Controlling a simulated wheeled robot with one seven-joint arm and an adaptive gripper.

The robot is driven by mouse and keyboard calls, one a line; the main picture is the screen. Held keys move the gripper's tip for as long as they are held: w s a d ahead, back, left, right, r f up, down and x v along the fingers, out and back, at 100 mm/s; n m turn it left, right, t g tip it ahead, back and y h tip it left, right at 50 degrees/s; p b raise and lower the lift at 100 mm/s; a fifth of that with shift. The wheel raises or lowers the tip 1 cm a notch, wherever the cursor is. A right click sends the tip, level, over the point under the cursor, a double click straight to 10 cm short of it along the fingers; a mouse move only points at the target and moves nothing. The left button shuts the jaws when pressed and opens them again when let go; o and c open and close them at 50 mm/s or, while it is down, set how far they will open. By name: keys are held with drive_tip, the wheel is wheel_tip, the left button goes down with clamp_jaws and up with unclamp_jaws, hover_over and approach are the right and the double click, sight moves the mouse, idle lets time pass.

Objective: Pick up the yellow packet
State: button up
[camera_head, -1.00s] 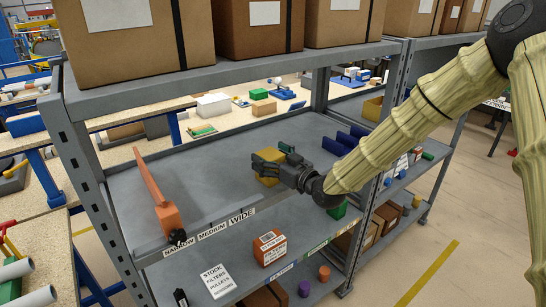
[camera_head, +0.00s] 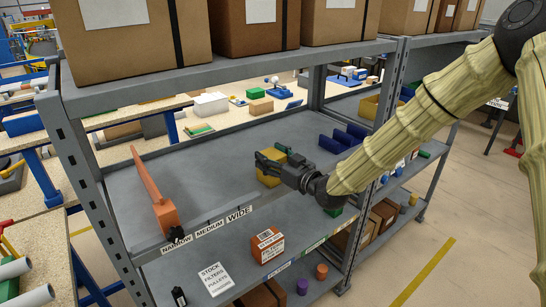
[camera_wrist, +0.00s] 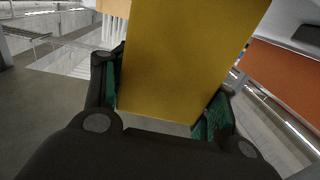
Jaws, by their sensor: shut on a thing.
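The yellow packet (camera_head: 269,176) is at the middle shelf of the grey rack in the head view, partly hidden behind my gripper (camera_head: 272,163). In the wrist view the packet (camera_wrist: 185,55) fills the upper middle, with a plain yellow face. My gripper (camera_wrist: 160,100) is shut on it, with one green-padded finger at each side of the packet. I cannot tell whether the packet touches the shelf below.
An orange bar (camera_head: 150,190) stands on the shelf at left. Blue dividers (camera_head: 345,137) stand at right. Cardboard boxes (camera_head: 246,24) fill the shelf above. The lower shelf holds an orange-brown carton (camera_head: 267,245). The shelf's middle (camera_head: 215,170) is bare.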

sight(277, 185)
drive_tip(key=shift+s+a+v, duration=0.1)
drive_tip(key=shift+a+v, duration=0.05)
drive_tip(key=shift+v, duration=0.65)
drive_tip(key=shift+s+a+v, duration=0.15)
drive_tip(key=shift+v, duration=0.65)
drive_tip(key=shift+d, duration=0.15)
drive_tip(key=o, duration=1.1)
drive_tip(key=shift+d, duration=0.1)
drive_tip(key=shift+o, duration=0.2)
drive_tip(key=v, duration=1.2)
drive_tip(key=shift+f, duration=0.1)
